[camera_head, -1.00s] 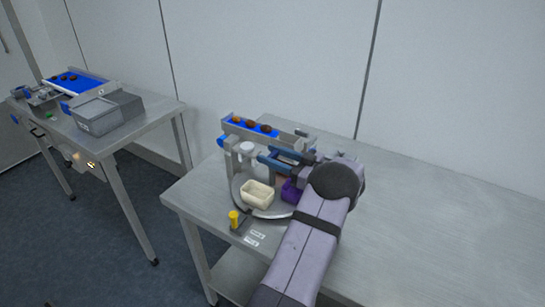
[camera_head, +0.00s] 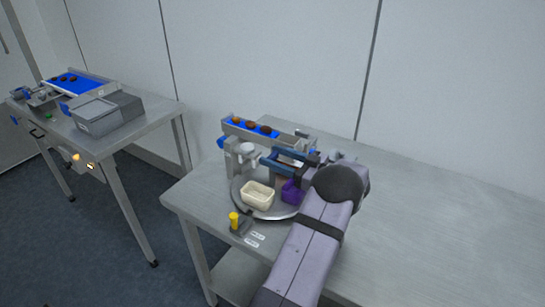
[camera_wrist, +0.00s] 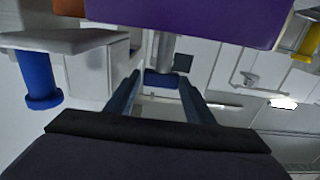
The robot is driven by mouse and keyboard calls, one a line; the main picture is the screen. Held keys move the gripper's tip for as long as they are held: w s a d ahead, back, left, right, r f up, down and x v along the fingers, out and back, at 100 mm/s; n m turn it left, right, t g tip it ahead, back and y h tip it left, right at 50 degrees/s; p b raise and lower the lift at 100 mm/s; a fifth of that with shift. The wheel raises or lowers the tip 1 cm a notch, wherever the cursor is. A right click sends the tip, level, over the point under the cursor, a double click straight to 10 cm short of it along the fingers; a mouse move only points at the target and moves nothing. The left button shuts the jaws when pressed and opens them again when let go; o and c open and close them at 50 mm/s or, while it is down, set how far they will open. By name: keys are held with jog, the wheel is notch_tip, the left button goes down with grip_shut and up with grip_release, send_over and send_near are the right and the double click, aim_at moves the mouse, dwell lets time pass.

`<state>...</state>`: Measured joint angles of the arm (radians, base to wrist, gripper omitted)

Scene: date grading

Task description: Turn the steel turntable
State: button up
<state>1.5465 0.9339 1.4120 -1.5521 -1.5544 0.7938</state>
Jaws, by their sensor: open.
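The steel turntable (camera_head: 238,200) is a round grey disc on the near table, under the sorting stand. A cream tub (camera_head: 257,196) and a purple tub (camera_head: 292,191) sit on it. My gripper (camera_head: 268,157) is at the stand, above the purple tub, with its blue fingers pointing left. The fingers are apart, and I see nothing held. In the wrist view my gripper (camera_wrist: 158,82) is open, with a grey post and a blue part beyond the fingertips. The purple tub (camera_wrist: 190,22) fills the top of that view. The turntable's right side is hidden by my arm.
A blue belt with dates (camera_head: 250,125) runs along the stand's back. A yellow knob (camera_head: 234,220) stands at the table's front left. The table (camera_head: 450,225) is clear on the right. A second table at left holds a belt and grey bins (camera_head: 97,113).

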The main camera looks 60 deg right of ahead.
jog(key=s+b, duration=0.1)
jog(key=s, duration=0.5)
jog(key=shift+b, duration=0.4)
jog(key=shift+s+r, duration=0.1)
